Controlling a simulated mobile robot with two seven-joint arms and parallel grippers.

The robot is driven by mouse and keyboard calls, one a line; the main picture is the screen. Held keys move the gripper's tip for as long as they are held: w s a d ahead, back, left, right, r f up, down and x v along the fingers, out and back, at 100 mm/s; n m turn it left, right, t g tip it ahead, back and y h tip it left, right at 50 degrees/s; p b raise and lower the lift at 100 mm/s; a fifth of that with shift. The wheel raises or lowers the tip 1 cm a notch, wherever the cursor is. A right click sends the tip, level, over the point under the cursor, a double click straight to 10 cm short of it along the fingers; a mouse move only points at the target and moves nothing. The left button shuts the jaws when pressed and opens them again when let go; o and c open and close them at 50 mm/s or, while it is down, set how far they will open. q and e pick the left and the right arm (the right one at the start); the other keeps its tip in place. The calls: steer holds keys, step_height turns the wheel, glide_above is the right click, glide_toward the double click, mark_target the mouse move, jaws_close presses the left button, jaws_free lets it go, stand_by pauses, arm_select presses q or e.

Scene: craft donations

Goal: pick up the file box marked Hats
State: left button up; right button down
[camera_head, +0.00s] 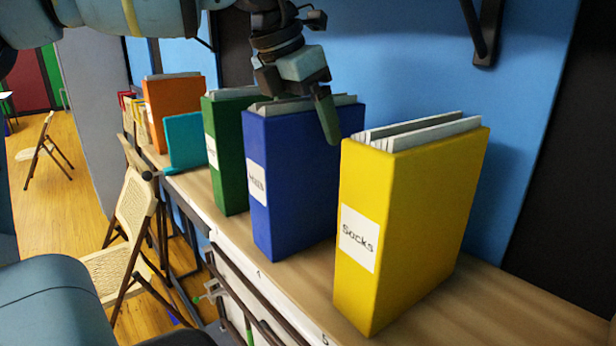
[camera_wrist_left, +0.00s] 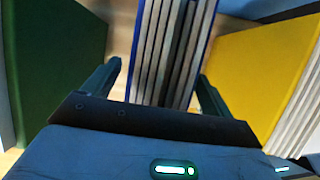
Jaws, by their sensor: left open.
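The blue file box (camera_head: 290,185) stands upright on the shelf between the green and yellow boxes. Its white label (camera_head: 257,182) is small and seen at a slant; it seems to read Hats. Papers fill its open top. My left gripper (camera_head: 298,100) is over the top of the blue box, pointing down, with one finger showing on the yellow-box side. In the left wrist view, the open fingers (camera_wrist_left: 158,88) lie on either side of the blue box's paper-filled top (camera_wrist_left: 172,45). I cannot tell whether they touch it. My right gripper is not in view.
A yellow box (camera_head: 405,220) marked Socks stands close on the right. A green box (camera_head: 228,150) is close on the left, with a teal item (camera_head: 185,142) and an orange box (camera_head: 173,105) beyond. The blue wall is behind; a bracket (camera_head: 483,30) hangs upper right.

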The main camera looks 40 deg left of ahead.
arm_select(q)
steer(key=shift+c, duration=0.4)
jaws_close()
stand_by(0.4)
steer(key=shift+r, duration=0.1)
